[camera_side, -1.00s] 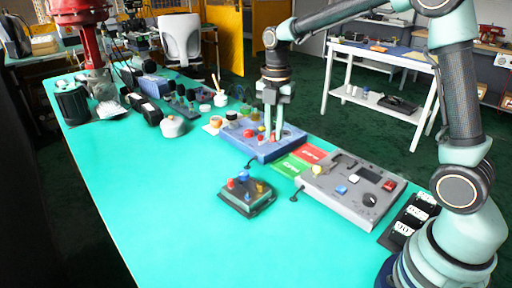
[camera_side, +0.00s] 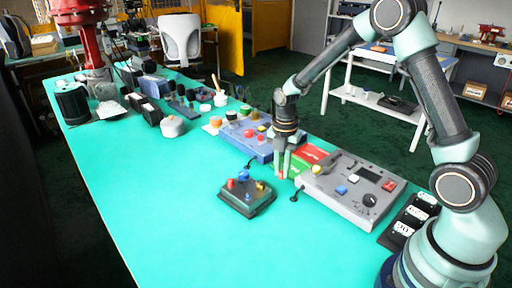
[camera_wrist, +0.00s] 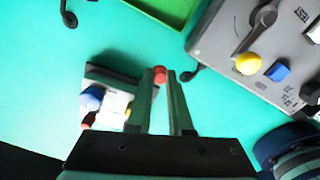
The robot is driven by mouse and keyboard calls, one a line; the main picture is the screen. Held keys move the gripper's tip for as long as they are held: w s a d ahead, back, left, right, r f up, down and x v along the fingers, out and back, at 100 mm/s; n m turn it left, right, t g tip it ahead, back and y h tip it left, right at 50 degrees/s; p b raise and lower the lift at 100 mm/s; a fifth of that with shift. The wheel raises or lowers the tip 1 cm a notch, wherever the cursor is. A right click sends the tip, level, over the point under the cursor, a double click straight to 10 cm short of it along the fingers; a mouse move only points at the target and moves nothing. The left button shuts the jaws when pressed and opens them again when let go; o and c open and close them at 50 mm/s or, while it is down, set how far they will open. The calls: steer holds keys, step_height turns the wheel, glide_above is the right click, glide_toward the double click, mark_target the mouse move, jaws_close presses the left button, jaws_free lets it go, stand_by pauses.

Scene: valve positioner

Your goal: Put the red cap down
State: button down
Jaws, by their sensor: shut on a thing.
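My gripper (camera_side: 282,172) is shut on a small red cap, which shows between the fingertips in the wrist view (camera_wrist: 160,75). In the side view the fingers point down, in front of the green and red mats or trays (camera_side: 311,153). The cap appears held above the table, but the gap is hard to judge. In the wrist view part of the green tray (camera_wrist: 186,14) shows at the top.
A small dark box with coloured knobs (camera_side: 246,206) stands to the front left of my gripper. A grey control panel (camera_side: 335,208) with a yellow knob (camera_wrist: 248,64) lies to the right. The table at front left is clear.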

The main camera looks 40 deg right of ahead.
mark_target(281, 177)
steer(key=shift+f, duration=2.05)
steer(key=shift+f, duration=0.1)
steer(key=c, duration=0.8)
jaws_free()
steer(key=shift+c, duration=0.2)
step_height(281, 177, up, 12)
steer(key=shift+r, duration=0.25)
steer(key=s+a+r+m+t, duration=0.2)
steer(key=s+r+m, duration=0.4)
steer(key=m, duration=0.5)
steer(key=s+a+r+m+t, duration=0.2)
steer(key=s+r+m, duration=0.4)
steer(key=m, duration=0.5)
steer(key=shift+s+a+t, duration=0.25)
steer(key=shift+s+t, duration=0.55)
steer(key=shift+s, duration=0.2)
